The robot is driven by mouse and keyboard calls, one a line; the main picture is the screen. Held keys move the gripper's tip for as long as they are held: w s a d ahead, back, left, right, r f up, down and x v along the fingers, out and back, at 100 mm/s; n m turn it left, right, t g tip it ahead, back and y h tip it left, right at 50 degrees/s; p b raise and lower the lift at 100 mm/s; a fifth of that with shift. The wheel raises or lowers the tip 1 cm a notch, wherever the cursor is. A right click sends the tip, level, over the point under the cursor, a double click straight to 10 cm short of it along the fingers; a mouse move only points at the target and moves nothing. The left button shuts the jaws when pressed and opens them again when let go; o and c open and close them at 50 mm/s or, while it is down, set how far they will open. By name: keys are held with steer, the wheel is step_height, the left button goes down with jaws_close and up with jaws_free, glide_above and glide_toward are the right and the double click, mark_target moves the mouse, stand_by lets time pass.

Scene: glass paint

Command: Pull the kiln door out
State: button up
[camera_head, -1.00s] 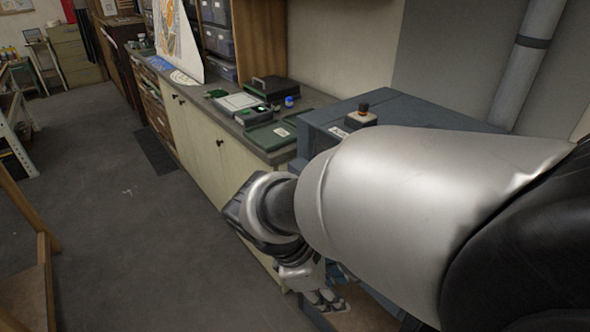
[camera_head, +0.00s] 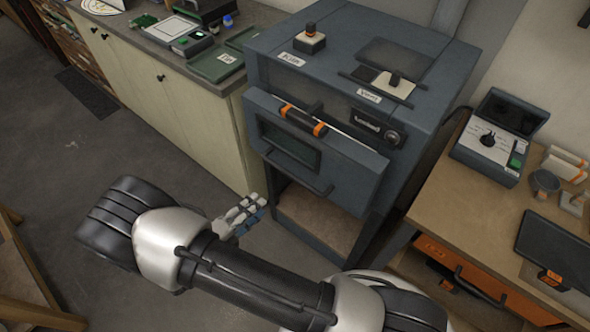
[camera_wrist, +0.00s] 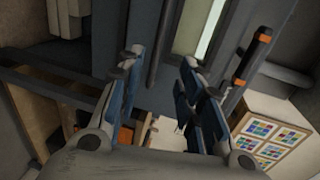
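The blue-grey kiln (camera_head: 352,60) stands right of centre in the head view. Its door (camera_head: 345,165) has a small window (camera_head: 290,146), a black upper handle with orange ends (camera_head: 303,120) and a plain dark lower bar (camera_head: 298,175). The door front stands out a little from the body. My gripper (camera_head: 252,207) is low and left of the door, apart from it. In the wrist view my gripper (camera_wrist: 161,62) is open, and the lower bar (camera_wrist: 164,42) shows between the fingertips, with nothing held. The orange-ended handle (camera_wrist: 251,60) is to the right.
A cabinet counter (camera_head: 165,42) with trays and boxes adjoins the kiln's left. A wooden workbench (camera_head: 455,190) with an instrument box (camera_head: 498,138) is on the right. An open shelf space lies below the door. The floor at left is mostly clear.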

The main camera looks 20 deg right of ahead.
mark_target(292, 174)
steer(key=b+x, duration=0.2)
steer(key=x, duration=1.5)
steer(key=shift+w+d+f, duration=0.1)
steer(key=shift+w+d, duration=0.05)
steer(key=shift+c, duration=0.4)
jaws_close()
